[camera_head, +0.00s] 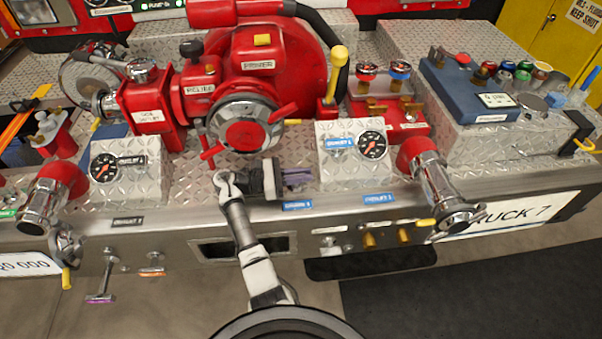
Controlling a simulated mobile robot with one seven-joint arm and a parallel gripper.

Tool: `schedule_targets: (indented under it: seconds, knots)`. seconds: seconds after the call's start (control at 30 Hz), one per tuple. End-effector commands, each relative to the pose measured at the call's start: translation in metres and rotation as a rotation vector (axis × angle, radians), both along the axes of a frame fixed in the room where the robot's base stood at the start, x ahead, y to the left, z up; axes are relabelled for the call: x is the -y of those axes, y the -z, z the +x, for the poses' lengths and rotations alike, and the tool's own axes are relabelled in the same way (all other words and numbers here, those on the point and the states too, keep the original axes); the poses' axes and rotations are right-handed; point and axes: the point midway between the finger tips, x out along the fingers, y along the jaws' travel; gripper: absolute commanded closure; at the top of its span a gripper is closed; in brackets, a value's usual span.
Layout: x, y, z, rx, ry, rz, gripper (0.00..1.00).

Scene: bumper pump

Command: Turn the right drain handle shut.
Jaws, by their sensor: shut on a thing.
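My gripper (297,179) is over the deck edge at the centre, reaching in from below and pointing right. It is shut on a small purple handle (300,178), which looks like the right drain handle; the jaws hide much of it. A blue label (297,206) sits just below it, its lettering too small to read. How far the handle is turned cannot be told. Another handle with a purple grip (100,298) hangs from the front panel at the left.
The red pump (262,70) with its chrome-rimmed round cap (245,130) stands just behind my gripper. A gauge block (345,172) is close on its right, another gauge block (128,182) farther left. Chrome outlets (438,185) stick out at both sides. Yellow knobs (370,240) are at lower right.

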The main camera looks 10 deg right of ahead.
Motion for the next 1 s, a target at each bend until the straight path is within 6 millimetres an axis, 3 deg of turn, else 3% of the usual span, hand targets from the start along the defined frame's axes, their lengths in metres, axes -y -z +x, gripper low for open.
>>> schedule_targets:
  seconds: [0.63,0.67,0.8,1.0]
  knots:
    - [0.0003,0.0002,-0.0011,0.0,0.05,0.002,1.0]
    - [0.0003,0.0002,-0.0011,0.0,0.05,0.002,0.85]
    - [0.0003,0.0002,-0.001,0.0,0.049,0.001,0.67]
    - [0.0002,0.0003,-0.001,0.0,0.049,0.001,0.67]
